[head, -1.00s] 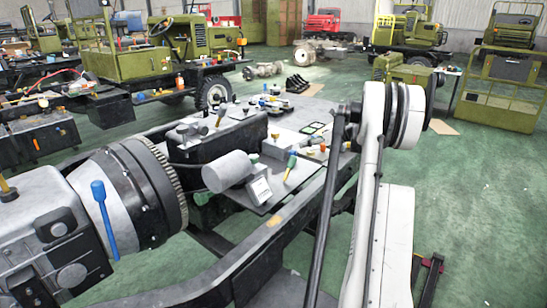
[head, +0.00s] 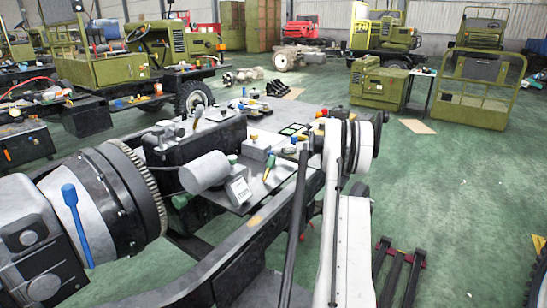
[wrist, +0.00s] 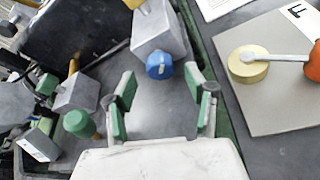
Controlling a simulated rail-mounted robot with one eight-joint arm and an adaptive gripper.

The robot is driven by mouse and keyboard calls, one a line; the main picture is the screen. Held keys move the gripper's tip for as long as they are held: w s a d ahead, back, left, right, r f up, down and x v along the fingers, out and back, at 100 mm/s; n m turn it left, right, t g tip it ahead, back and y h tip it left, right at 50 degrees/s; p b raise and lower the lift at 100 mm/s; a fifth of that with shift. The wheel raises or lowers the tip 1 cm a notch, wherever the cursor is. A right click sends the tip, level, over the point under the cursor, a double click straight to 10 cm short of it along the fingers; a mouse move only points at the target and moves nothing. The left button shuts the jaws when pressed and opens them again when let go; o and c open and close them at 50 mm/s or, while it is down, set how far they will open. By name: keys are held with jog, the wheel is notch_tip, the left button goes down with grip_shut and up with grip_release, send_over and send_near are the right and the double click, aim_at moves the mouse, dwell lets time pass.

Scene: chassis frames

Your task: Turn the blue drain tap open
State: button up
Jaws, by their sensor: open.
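In the wrist view a round blue knob (wrist: 160,66), which looks like the blue drain tap, sits at the near end of a pale grey block (wrist: 158,32). My gripper (wrist: 161,90) is open, with green-padded fingers on either side below the knob in the picture. The knob lies beyond the gap, and no contact shows. In the head view my arm reaches over the bench and hides the gripper. I cannot make out the tap for sure there. A blue lever (head: 75,225) stands on the large grey machine at left.
A green knob (wrist: 77,123) and a grey labelled box (wrist: 38,146) are left of my fingers. A grey board (wrist: 275,105) with a yellow disc (wrist: 248,66) and pale lever lies to the right. The chassis rail (head: 262,235) runs below; green floor at right is mostly free.

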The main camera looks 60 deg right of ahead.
aim_at(271, 154)
jog(key=shift+b+x, duration=0.35)
jog(key=shift+x, duration=2)
jog(key=c, duration=1.2)
jog(key=shift+o, duration=0.2)
